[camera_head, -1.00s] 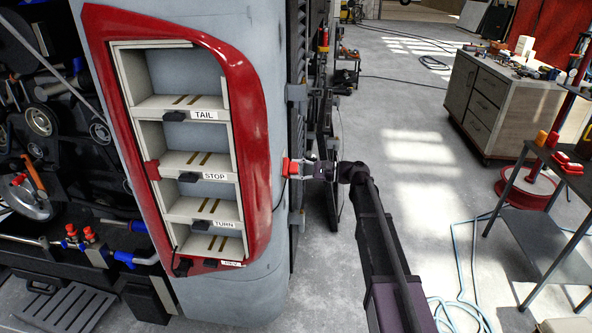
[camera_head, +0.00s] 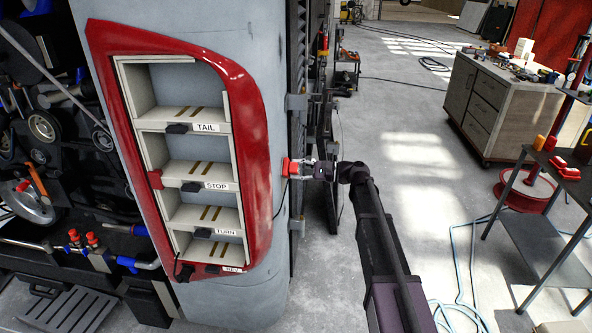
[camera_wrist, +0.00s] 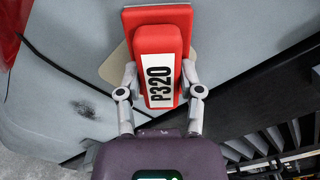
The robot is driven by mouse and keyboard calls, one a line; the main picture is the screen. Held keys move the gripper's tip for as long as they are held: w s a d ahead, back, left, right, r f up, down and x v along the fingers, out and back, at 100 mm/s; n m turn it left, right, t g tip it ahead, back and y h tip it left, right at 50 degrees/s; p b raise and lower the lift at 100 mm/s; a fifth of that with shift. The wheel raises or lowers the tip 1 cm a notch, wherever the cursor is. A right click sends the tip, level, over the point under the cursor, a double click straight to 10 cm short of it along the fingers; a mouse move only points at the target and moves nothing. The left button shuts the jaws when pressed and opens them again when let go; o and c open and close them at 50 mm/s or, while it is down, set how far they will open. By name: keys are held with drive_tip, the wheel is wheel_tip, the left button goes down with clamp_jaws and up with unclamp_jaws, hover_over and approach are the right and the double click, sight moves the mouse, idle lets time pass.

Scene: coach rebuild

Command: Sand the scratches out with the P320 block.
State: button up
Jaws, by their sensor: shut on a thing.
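My gripper (camera_wrist: 160,92) is shut on the red P320 block (camera_wrist: 160,62), which has a white label. The block is against or very near the grey coach panel (camera_wrist: 55,55) in the wrist view; I cannot tell whether it touches. In the head view the block (camera_head: 287,167) is at the panel's right side, with my gripper (camera_head: 300,169) to its right. A beige patch (camera_wrist: 112,68) shows around the block, partly hidden by it. A dark smudge (camera_wrist: 83,108) lies on the panel left of the gripper. I cannot make out separate scratches.
A red lamp housing (camera_head: 258,130) with open labelled compartments stands left of the block. Dark louvres (camera_wrist: 285,135) lie to the right of the gripper. A black shelf stand (camera_head: 545,240) and a wooden cabinet (camera_head: 500,105) stand at right. Blue hose (camera_head: 460,260) lies on the floor.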

drive_tip(key=shift+r+p, duration=1.25)
drive_tip(key=shift+r, duration=0.3)
drive_tip(key=shift+f, duration=0.1)
drive_tip(key=shift+f+b, duration=1.85)
drive_tip(key=shift+b, duration=0.05)
drive_tip(key=shift+f, duration=0.1)
drive_tip(key=shift+a+f+b, duration=0.1)
drive_tip(key=shift+f+b, duration=1.6)
drive_tip(key=shift+b, duration=0.15)
drive_tip(key=shift+f, duration=0.1)
drive_tip(key=shift+f+b, duration=1.75)
drive_tip(key=shift+b, duration=0.1)
